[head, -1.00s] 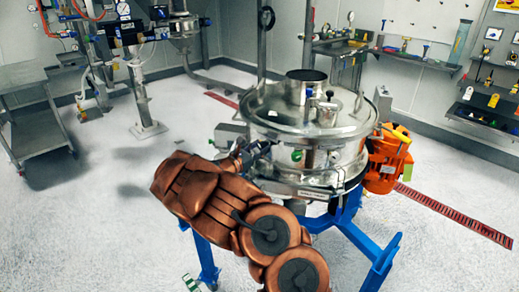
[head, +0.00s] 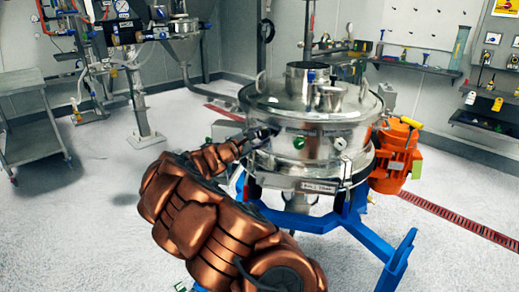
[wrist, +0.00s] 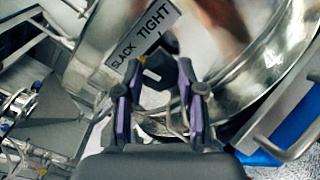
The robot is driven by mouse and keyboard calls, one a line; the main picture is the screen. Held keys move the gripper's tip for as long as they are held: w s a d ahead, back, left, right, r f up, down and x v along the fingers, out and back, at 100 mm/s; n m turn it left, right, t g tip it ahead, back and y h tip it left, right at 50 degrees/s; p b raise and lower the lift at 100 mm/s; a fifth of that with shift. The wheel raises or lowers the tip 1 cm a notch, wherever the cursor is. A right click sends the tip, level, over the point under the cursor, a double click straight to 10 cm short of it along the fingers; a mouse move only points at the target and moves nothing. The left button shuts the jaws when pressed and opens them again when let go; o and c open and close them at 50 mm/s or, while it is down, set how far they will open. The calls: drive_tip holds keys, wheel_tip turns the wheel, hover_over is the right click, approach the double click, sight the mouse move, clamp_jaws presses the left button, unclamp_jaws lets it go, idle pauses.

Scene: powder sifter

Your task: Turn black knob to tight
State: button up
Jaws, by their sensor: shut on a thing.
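The steel sifter (head: 330,152) stands in the middle of the head view on a blue frame. My arm reaches to its left side, and my gripper (head: 258,137) is at the drum wall there. In the wrist view my gripper (wrist: 160,72), with purple-lined fingers, is shut on the black knob (wrist: 158,66), which sits between the fingertips. The label (wrist: 145,36) reading SLACK and TIGHT is on the drum wall just beyond the knob. A dark piece shows above the knob by TIGHT; I cannot tell whether it is part of it. The fingers partly hide the knob.
An orange motor (head: 398,155) is mounted at the sifter's right. The blue frame (head: 375,245) extends toward the front right. A steel cart (head: 30,135) stands at the far left. Shelves with tools line the back wall. The floor at left is open.

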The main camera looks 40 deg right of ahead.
drive_tip(key=m+b, duration=0.3)
drive_tip(key=b, duration=0.2)
drive_tip(key=f+m+b, duration=0.1)
drive_tip(key=m+b, duration=0.1)
drive_tip(key=b, duration=0.2)
drive_tip(key=shift+s+m+b, duration=0.1)
drive_tip(key=shift+m+b, duration=0.3)
drive_tip(key=m+b, duration=0.3)
drive_tip(key=b, duration=0.1)
drive_tip(key=shift+b, duration=0.35)
drive_tip(key=m+b, duration=0.2)
drive_tip(key=shift+r+b, duration=0.2)
drive_tip(key=shift+b, duration=0.15)
drive_tip(key=o, duration=1.1)
drive_tip(key=shift+r, duration=0.1)
drive_tip(key=shift+o, duration=0.2)
